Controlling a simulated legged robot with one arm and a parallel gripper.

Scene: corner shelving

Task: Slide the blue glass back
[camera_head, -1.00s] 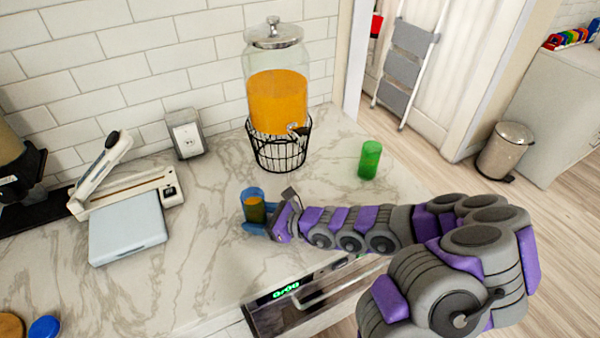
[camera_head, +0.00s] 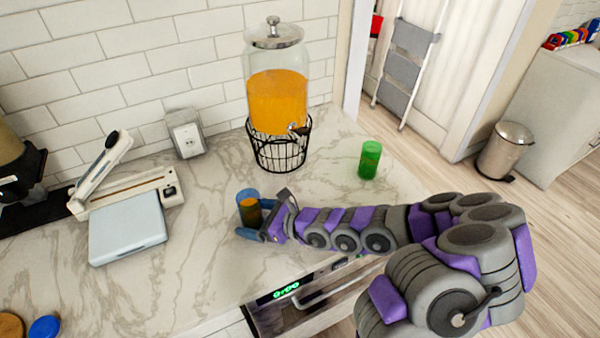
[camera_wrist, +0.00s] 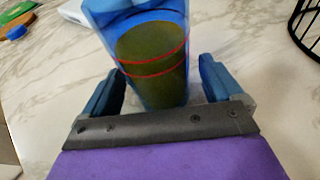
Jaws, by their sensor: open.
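The blue glass (camera_head: 249,207) stands upright on the marble counter and holds a dark yellow-orange drink. It also shows in the wrist view (camera_wrist: 150,60), right in front of my gripper, with two red lines across it. My gripper (camera_head: 257,230) is open, low over the counter on the near right side of the glass. In the wrist view its two blue fingers (camera_wrist: 160,85) stand apart, one to each side of the glass base. There seems to be a gap on each side, and I cannot tell whether anything touches the glass.
A juice dispenser (camera_head: 277,100) on a black wire stand (camera_head: 280,150) is behind the glass. A green glass (camera_head: 369,160) stands to the right. A white-grey appliance (camera_head: 127,228) is at left. The counter (camera_head: 205,235) around the glass is clear.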

